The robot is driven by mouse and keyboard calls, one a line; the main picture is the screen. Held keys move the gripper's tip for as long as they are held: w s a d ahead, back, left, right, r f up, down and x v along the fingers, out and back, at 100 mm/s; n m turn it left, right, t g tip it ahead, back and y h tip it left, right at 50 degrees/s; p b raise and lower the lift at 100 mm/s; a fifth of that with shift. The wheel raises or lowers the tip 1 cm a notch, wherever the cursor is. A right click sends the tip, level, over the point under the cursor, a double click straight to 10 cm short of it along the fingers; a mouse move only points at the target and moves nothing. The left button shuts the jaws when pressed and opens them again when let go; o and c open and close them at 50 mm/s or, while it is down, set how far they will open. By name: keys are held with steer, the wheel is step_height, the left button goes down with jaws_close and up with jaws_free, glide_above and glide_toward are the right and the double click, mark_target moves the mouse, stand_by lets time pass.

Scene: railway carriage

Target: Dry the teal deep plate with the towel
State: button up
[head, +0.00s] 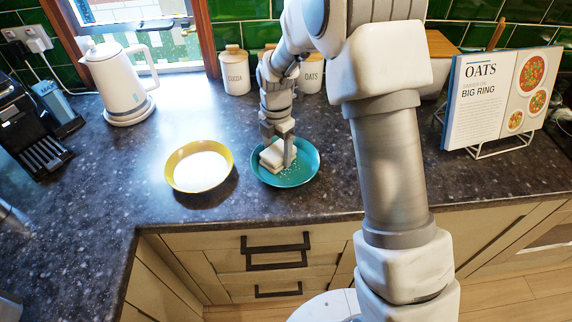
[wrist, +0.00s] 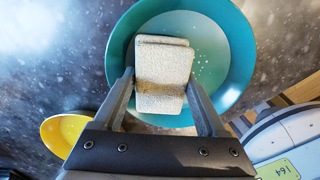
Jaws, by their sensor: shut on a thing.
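The teal deep plate (head: 300,175) sits on the dark speckled counter, and it fills the upper middle of the wrist view (wrist: 235,60). Small pale drops show on its inner surface. A folded off-white towel (head: 272,155) with a tan band is over the left part of the plate; it also shows in the wrist view (wrist: 163,70). My gripper (head: 279,145) is shut on the towel, with one finger on each side of it in the wrist view (wrist: 160,92). The towel is low inside the plate; I cannot tell whether it touches the bottom.
A yellow bowl (head: 199,166) stands just left of the plate. A white kettle (head: 118,85), a coffee machine (head: 40,140) and soda (head: 234,75) and oats (head: 311,76) jars stand further back. A recipe book (head: 497,100) on a stand is at right. The counter's front edge is close.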

mark_target(294, 173)
steer(key=shift+s+d, duration=1.95)
steer(key=shift+s, duration=0.25)
steer(key=shift+w+a+f, duration=0.1)
steer(key=shift+w+a, duration=2)
steer(key=shift+w, duration=0.2)
steer(key=shift+s+d+p, duration=0.35)
steer(key=shift+s+d, duration=1.7)
steer(key=shift+s, duration=0.2)
steer(key=shift+w+a+p, duration=0.3)
steer(key=shift+w+a, duration=1.75)
steer(key=shift+w, duration=0.2)
steer(key=shift+s+d+p, duration=0.35)
steer(key=shift+s+d, duration=1.75)
steer(key=shift+s, duration=0.15)
steer(key=shift+w+a+r+p, duration=0.3)
steer(key=shift+w+a+r, duration=0.05)
steer(key=shift+w+a, duration=0.25)
steer(key=shift+w+a+r+p, duration=0.35)
steer(key=shift+w+a, duration=0.1)
steer(key=shift+w, duration=0.1)
step_height(294, 173, up, 8)
steer(key=p, duration=0.6)
steer(key=shift+r+p, duration=0.2)
steer(key=shift+p, duration=0.15)
